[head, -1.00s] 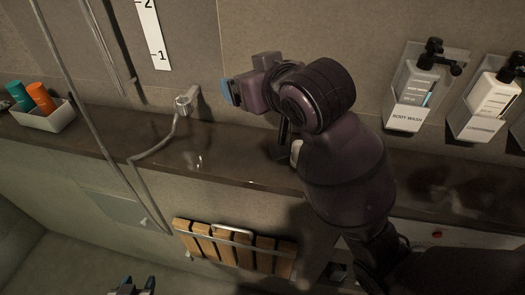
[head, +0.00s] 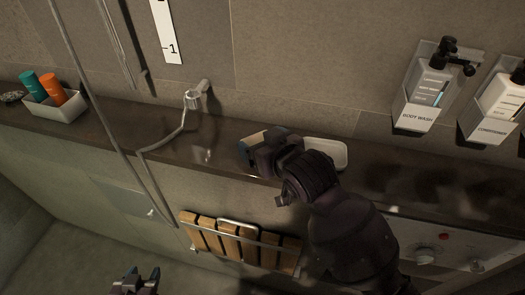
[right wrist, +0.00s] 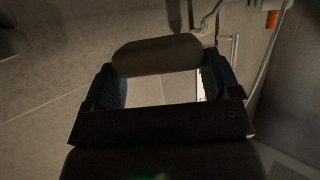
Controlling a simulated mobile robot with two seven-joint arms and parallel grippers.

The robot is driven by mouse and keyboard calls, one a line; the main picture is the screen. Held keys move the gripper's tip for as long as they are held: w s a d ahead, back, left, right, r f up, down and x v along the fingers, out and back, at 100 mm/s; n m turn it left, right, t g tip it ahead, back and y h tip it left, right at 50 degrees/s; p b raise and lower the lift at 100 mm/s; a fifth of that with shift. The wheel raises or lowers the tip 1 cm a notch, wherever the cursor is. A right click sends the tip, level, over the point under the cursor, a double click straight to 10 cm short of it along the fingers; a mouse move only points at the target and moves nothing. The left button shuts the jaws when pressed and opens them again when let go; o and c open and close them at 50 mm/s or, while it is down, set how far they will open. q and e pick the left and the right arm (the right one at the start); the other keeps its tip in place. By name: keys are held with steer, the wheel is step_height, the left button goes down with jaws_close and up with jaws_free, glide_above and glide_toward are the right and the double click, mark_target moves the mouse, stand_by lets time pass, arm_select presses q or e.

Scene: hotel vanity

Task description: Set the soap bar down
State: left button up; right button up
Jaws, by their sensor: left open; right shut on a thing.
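The soap bar (right wrist: 156,54) is a tan, rounded block. In the right wrist view it sits across the tips of my right gripper (right wrist: 158,76), which is shut on it, one blue-padded finger at each end. In the head view my right gripper (head: 258,147) is low at the stone ledge (head: 110,125), with a tan edge of the soap showing at its tips. Whether the soap touches the ledge, I cannot tell. A pale shallow dish (head: 328,152) lies on the ledge just right of the gripper, partly hidden by it. My left gripper (head: 137,279) is open and empty, low at the bottom edge.
A white tray (head: 58,113) with teal and orange bottles stands at the ledge's left. A shower holder (head: 195,97) and hose are on the wall left of my right gripper. Body wash (head: 422,92) and conditioner (head: 493,107) dispensers hang at right. A slatted wooden seat (head: 225,240) is below.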

steer(key=shift+f, duration=1.55)
steer(key=shift+f, duration=0.15)
steer(key=o, duration=0.8)
